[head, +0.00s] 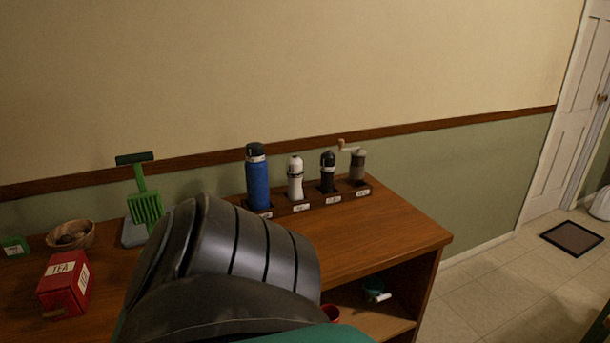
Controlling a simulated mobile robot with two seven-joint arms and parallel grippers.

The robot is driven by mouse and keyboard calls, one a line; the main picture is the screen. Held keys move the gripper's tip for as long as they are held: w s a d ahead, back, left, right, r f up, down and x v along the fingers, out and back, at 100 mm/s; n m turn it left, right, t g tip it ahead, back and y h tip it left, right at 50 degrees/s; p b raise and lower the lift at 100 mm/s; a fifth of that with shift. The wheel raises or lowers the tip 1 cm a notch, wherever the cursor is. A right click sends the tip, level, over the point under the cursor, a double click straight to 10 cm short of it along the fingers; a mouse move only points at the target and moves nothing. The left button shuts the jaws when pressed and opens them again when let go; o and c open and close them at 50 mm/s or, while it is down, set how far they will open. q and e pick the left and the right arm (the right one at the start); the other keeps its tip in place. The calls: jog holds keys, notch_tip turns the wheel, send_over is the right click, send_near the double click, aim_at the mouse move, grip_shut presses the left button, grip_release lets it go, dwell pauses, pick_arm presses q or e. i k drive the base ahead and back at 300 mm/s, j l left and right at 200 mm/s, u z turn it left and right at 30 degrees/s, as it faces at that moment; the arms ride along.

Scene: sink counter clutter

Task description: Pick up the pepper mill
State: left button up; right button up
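A dark wooden rack (306,204) stands on the counter against the wall and holds several upright items in a row. A black mill (328,173) stands in it, third from the left; it looks like the pepper mill. A white mill with a dark base (295,179) stands just left of it. A brown-grey grinder with a side crank (358,165) stands at the right end. The labels on the rack's front are too small to read. Neither of my grippers is in view. A dark part of my arm fills the lower middle, apart from the mills in the picture.
A blue bottle (257,182) stands at the rack's left end. Left of it are a green slotted utensil (146,206), a wooden bowl (72,235) and a red tea tin (65,286). The wooden counter (385,232) is clear in front of the rack, toward its right edge.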

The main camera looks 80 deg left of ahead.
aim_at(327, 186)
jog(key=u, duration=2.85)
jog(key=l+u, duration=0.2)
jog(key=u, duration=0.2)
jog(key=k+l+u, duration=0.15)
jog(key=u, duration=0.25)
jog(key=k+l+u, duration=0.1)
jog(key=u, duration=0.3)
jog(key=k+l+u, duration=0.5)
jog(key=k+l, duration=0.15)
